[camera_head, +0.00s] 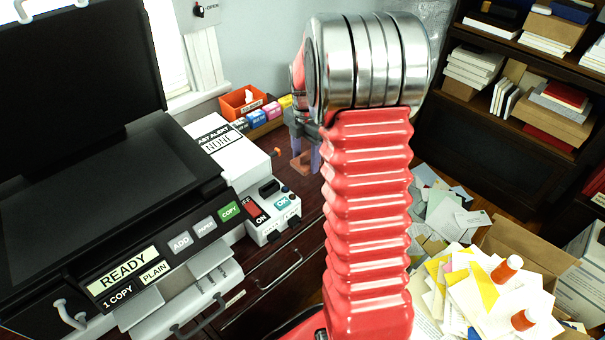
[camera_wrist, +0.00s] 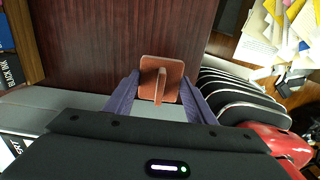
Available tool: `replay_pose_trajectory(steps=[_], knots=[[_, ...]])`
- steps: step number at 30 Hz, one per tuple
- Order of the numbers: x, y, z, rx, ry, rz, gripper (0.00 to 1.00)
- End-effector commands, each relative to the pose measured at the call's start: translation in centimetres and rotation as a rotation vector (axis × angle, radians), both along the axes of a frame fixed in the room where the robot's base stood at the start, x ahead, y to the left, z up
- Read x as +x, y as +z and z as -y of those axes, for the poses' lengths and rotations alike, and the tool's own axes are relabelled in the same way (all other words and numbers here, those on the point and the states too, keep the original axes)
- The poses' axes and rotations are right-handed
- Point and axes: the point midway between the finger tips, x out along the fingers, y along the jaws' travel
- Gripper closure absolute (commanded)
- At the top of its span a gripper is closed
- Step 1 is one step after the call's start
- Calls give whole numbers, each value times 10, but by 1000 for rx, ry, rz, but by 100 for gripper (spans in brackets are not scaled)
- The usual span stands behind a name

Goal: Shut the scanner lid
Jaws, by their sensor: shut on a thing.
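The scanner lid (camera_head: 75,65) is a large black panel standing raised at the upper left of the head view. The dark scanner bed (camera_head: 100,190) lies uncovered below it, on the printer whose panel (camera_head: 125,270) reads READY. My gripper (camera_head: 303,155) is to the right of the printer, above the brown desk, apart from the lid. In the wrist view my gripper (camera_wrist: 160,90) has its purple fingers on either side of a small orange-brown square piece with a raised ridge (camera_wrist: 160,70), and is shut on it. The lid is not seen in the wrist view.
A white device (camera_head: 230,150) and a small control box (camera_head: 272,212) stand between printer and gripper. An orange bin (camera_head: 243,100) and ink boxes (camera_head: 262,113) stand behind. At right are an open carton of papers (camera_head: 500,300) and a dark bookshelf (camera_head: 510,120).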

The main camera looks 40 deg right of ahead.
Motion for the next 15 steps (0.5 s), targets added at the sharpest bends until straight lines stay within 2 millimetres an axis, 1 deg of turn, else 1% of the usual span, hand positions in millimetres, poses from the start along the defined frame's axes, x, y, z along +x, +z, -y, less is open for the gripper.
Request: replay_pose_trajectory(steps=[1,3,6,9,15], knots=[[-1,-10,0,2,0,-3,71],[-1,-22,0,2,-1,-4,71],[-1,-35,0,2,-1,-2,71],[0,-40,0,0,-1,-1,71],[0,-41,0,0,-1,0,71]])
